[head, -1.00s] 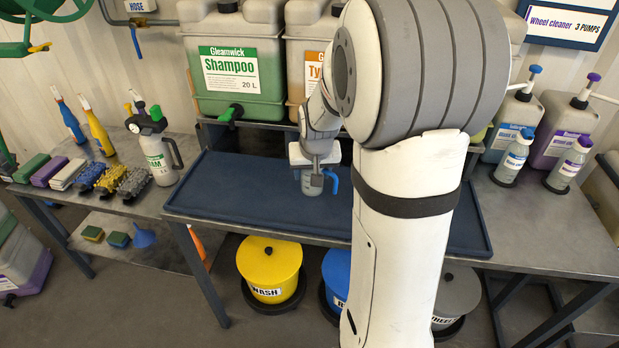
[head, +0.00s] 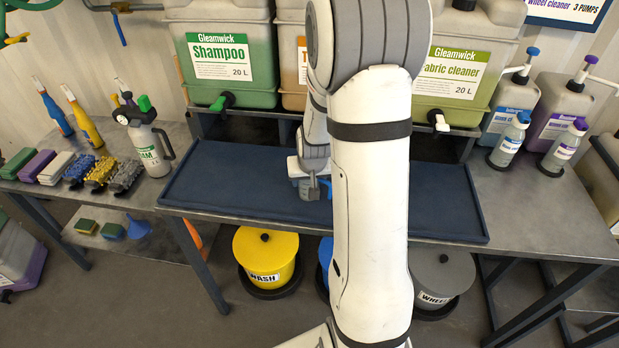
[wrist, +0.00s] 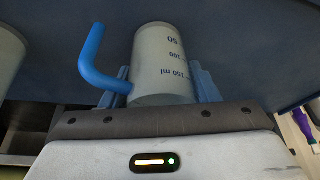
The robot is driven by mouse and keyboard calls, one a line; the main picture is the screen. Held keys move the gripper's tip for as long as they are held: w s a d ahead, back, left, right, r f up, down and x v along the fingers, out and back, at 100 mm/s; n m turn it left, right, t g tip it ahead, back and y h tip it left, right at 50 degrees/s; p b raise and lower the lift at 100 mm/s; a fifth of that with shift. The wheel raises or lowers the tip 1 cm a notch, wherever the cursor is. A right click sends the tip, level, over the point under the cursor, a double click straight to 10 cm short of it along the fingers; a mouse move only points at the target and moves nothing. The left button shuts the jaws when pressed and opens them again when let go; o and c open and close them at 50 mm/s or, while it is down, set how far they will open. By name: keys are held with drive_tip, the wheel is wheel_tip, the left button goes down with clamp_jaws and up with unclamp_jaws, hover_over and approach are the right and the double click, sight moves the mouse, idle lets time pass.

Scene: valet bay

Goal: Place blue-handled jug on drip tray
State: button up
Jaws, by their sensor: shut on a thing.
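The blue-handled jug (wrist: 162,55) is a small pale cup with blue ml markings, seen in the wrist view between the blue fingers of my gripper (wrist: 160,88). Its blue handle (wrist: 91,62) sticks out to the left. In the head view my gripper (head: 310,187) hides most of the jug; only a bit of blue shows beside it. The drip tray (head: 230,190) is a wide dark blue tray with a raised rim on the bench. The jug is over the tray's middle; I cannot tell whether it touches the surface.
Behind the tray stand large canisters, including shampoo (head: 225,60) and fabric cleaner (head: 455,70), with taps above the tray's back edge. A foam sprayer (head: 150,148) stands left of the tray. Spray bottles (head: 510,140) stand to the right.

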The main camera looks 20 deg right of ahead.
drive_tip(key=shift+f, duration=0.1)
drive_tip(key=o, duration=1)
